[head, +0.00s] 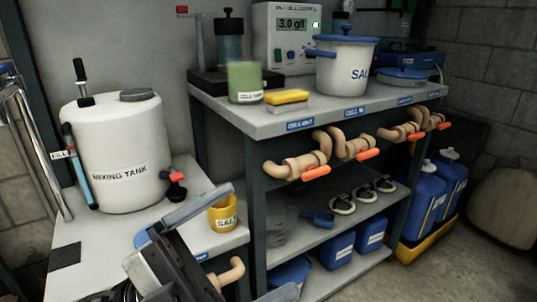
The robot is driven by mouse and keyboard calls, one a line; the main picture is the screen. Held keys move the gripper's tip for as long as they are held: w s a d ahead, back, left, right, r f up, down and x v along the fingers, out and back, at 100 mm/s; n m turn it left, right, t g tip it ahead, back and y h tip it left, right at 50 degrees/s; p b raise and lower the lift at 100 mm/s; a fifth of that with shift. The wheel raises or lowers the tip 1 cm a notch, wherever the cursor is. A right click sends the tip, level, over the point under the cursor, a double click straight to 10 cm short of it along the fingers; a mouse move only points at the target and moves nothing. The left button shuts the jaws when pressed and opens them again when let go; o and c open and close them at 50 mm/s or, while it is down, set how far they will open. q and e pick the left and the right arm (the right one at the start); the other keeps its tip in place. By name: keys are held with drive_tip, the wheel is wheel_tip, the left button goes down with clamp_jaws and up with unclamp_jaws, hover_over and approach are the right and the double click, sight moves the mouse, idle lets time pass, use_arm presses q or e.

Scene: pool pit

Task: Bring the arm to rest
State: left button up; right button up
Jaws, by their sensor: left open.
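My left gripper (192,232) comes in at the bottom, left of centre, above the low bench. Its jaws are open and I see nothing between them. My right gripper is not in view.
The low bench (212,243) bears a white mixing tank (118,152). The higher shelf unit (282,121) bears a green cup (245,82), a yellow sponge (286,97) and a white salt pot (346,68). Pipes with orange handles (316,172) jut from its front. Floor shows at right.

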use_arm(q)
drive_tip(key=w+a+f+n+t+y, duration=0.3)
drive_tip(key=f+n+t+y, duration=0.4)
drive_tip(key=n, duration=0.4)
drive_tip(key=w+a+f+n+t+y, duration=0.3)
drive_tip(key=f+n+t+y, duration=0.4)
drive_tip(key=n, duration=0.4)
drive_tip(key=s+f+n+g+y, duration=0.3)
drive_tip(key=s+f+g, duration=0.35)
drive_tip(key=f, duration=0.55)
drive_tip(key=s+a+r+n+g+y+p, duration=0.1)
drive_tip(key=a+r+y+p, duration=0.2)
drive_tip(key=r+p, duration=1)
drive_tip(key=a+p, duration=0.2)
drive_tip(key=p, duration=0.7)
drive_tip(key=shift+r, duration=0.2)
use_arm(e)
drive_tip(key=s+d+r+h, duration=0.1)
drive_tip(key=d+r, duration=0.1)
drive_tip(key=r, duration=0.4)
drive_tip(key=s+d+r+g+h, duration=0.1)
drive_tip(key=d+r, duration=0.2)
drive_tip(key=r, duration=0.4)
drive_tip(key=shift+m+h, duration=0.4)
